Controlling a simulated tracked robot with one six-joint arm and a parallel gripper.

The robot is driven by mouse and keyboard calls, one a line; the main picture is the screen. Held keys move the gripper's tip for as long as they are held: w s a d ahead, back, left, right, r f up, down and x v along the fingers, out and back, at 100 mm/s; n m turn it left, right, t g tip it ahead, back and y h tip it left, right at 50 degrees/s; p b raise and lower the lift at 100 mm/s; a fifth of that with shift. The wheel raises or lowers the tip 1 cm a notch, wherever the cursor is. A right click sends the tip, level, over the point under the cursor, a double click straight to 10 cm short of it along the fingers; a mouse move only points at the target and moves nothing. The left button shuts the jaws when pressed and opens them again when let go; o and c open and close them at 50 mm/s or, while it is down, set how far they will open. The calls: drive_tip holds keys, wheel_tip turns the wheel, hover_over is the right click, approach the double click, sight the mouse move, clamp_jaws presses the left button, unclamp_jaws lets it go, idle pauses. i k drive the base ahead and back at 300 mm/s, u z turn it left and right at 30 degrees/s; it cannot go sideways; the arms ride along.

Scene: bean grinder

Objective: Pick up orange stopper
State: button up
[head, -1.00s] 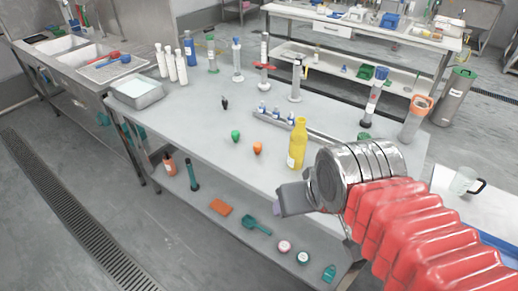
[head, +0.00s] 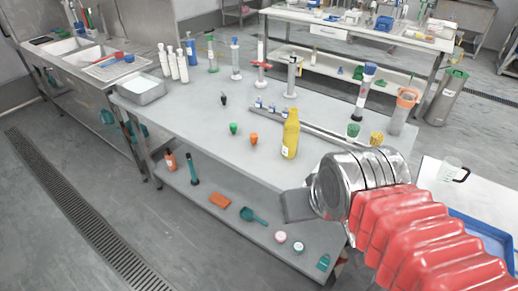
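The orange stopper (head: 254,139) stands on the grey table, near its front edge, between a green stopper (head: 233,128) on its left and a yellow bottle (head: 290,134) on its right. My gripper (head: 290,206) shows in the lower middle of the head view, at the end of my red-sleeved arm. It is in front of the table, apart from the orange stopper and to its lower right. Its fingertips are small and seen from behind, so I cannot tell whether they are open or shut.
The yellow bottle stands between the stopper and the rail rack (head: 305,125). A small black stopper (head: 223,98) stands farther back. White bottles (head: 178,65) and a metal tray (head: 141,89) are at the left end. The tabletop left of the orange stopper is mostly clear.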

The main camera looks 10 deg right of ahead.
sight(254, 137)
drive_tip(key=u, duration=0.05)
drive_tip(key=k, duration=0.95)
drive_tip(key=u, duration=0.45)
drive_tip(key=i, duration=0.55)
drive_tip(key=u, duration=0.45)
drive_tip(key=i, duration=1.75)
drive_tip(key=z, duration=0.7)
